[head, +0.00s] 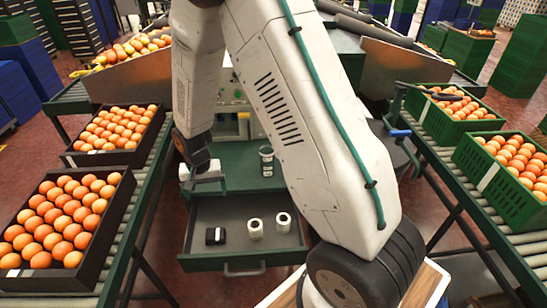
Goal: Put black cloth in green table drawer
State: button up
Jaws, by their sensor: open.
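The green table (238,165) stands in the middle of the head view, and its drawer (243,257) is pulled open toward me. A small black item (215,236) lies at the left in the drawer; I cannot tell whether it is cloth. A dark, flat thing (445,97) lies over oranges in a green crate at the right; its material is unclear. My gripper (204,180) is over the left part of the green table, above the back of the drawer. It is open, and nothing shows between its fingers.
Two white rolls (269,225) stand in the drawer, right of the black item. Black crates of oranges (124,190) line the left conveyor, green crates (490,175) the right. My arm hides much of the centre.

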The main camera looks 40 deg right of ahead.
jog(key=s+d+r+n, duration=0.1)
jog(key=s+r, duration=0.4)
jog(key=r, duration=0.5)
jog(key=s+d+r+n, duration=0.15)
jog(key=s+r, duration=0.25)
jog(key=r, duration=0.7)
jog(key=s+r+n, duration=0.1)
jog(key=s+r, duration=0.2)
jog(key=s, duration=0.3)
jog(key=s+r+n, duration=0.1)
jog(key=s+r, duration=0.2)
jog(key=s, duration=0.4)
jog(key=s+d+r+n+t, duration=0.1)
jog(key=s+r, duration=0.3)
jog(key=s, duration=0.3)
jog(key=shift+s, duration=0.25)
jog(key=shift+n, duration=0.25)
